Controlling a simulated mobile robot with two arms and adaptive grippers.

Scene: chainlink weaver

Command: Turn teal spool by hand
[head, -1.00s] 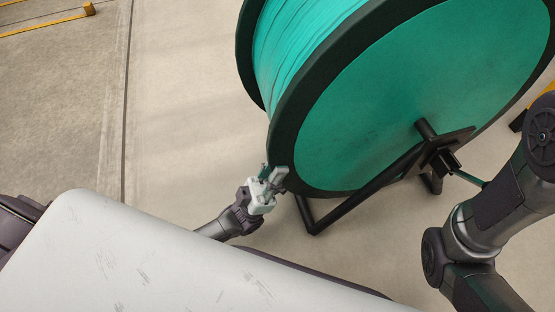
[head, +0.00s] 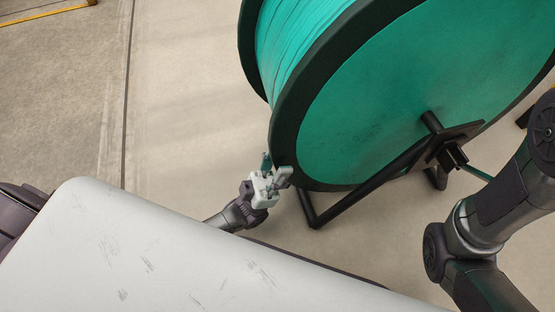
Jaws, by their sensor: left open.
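The large teal spool (head: 390,105) stands upright at the upper right, with teal strand wound between two black-rimmed flanges. It sits on a black stand (head: 345,195) with its hub at the lower right of the near flange. My left gripper (head: 275,172) is open at the lower left edge of the near flange's black rim. One finger overlaps the rim in the picture; I cannot tell whether it touches.
A thin teal strand or rod (head: 472,174) runs from near the hub toward my right arm. A yellow rail (head: 45,15) lies at the top left. The concrete floor (head: 185,100) left of the spool is clear.

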